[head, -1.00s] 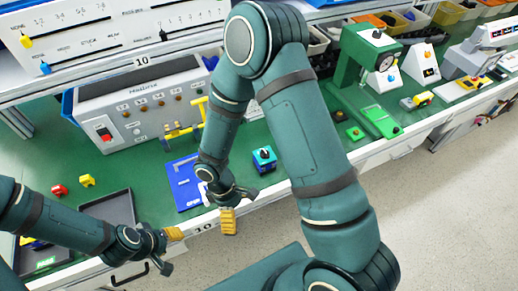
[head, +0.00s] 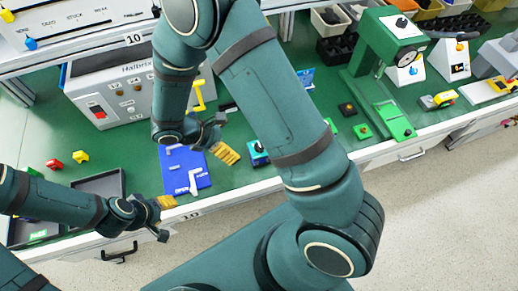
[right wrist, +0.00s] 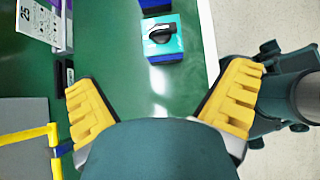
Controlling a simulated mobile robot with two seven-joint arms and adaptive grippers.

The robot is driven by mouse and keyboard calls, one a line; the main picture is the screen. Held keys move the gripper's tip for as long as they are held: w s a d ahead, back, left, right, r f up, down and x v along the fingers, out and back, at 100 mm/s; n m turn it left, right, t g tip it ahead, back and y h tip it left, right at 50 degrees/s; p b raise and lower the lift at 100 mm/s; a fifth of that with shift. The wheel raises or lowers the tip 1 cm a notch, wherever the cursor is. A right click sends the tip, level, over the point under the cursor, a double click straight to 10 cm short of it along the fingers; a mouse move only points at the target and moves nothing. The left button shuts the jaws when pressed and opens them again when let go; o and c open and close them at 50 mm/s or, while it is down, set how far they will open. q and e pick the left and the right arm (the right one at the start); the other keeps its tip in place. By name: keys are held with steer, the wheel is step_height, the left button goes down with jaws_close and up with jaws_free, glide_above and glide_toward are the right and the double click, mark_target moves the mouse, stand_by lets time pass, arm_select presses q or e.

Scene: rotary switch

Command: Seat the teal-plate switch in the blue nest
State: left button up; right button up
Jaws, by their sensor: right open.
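The teal-plate switch (head: 257,152) has a black knob and a blue body. It stands on the green bench, partly behind my right arm in the head view, and shows at the top of the right wrist view (right wrist: 162,40). The blue board with white angled strips and an OPEN label (head: 184,172), apparently the blue nest, lies left of the switch. My right gripper (head: 218,140) is open and empty between them; its yellow fingers (right wrist: 160,112) are spread wide in the wrist view, with the switch ahead. My left gripper (head: 160,212) is near the front edge; its opening is unclear.
A grey control box (head: 118,95) stands behind the board. A dark tray (head: 100,182) and red and yellow blocks (head: 66,160) lie at left. A green press (head: 385,60) stands at right. The yellow handle (right wrist: 30,137) is near my right gripper.

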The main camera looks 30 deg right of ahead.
mark_target(254, 148)
steer(key=x, duration=0.7)
steer(key=shift+s+d+f+b, duration=0.1)
steer(key=shift+d+f+b, duration=0.05)
steer(key=shift+f+b, duration=0.15)
steer(key=shift+a+f+x, duration=0.15)
steer(key=shift+x, duration=1.2)
steer(key=shift+a+f+x, duration=0.1)
steer(key=shift+x, duration=1.2)
steer(key=shift+c, duration=0.3)
steer(key=c, duration=1.2)
